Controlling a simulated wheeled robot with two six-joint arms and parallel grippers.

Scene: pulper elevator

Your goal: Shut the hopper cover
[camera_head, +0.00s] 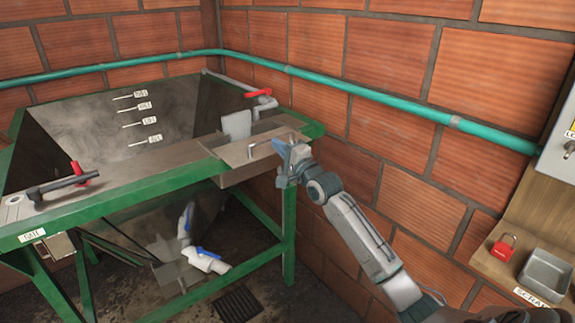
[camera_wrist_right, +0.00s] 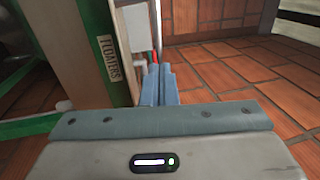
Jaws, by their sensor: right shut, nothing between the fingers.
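The hopper (camera_head: 95,125) is a large steel tank in a green frame, with level labels on its inner back wall. Its inside shows from above. A flat metal cover plate (camera_head: 262,146) with a small upright knob (camera_head: 251,150) lies over a box at the hopper's right end; I cannot tell if this is the hopper cover. A grey plate (camera_head: 237,125) stands upright behind it. My right gripper (camera_head: 283,152) is shut and empty, just right of the flat plate. My left gripper is out of view.
A green pipe (camera_head: 370,95) runs along the brick walls. A red-handled valve (camera_head: 258,94) is behind the box, and a black lever (camera_head: 62,185) lies on the front ledge. A shelf at right holds a red padlock (camera_head: 503,248) and a grey tray (camera_head: 546,272).

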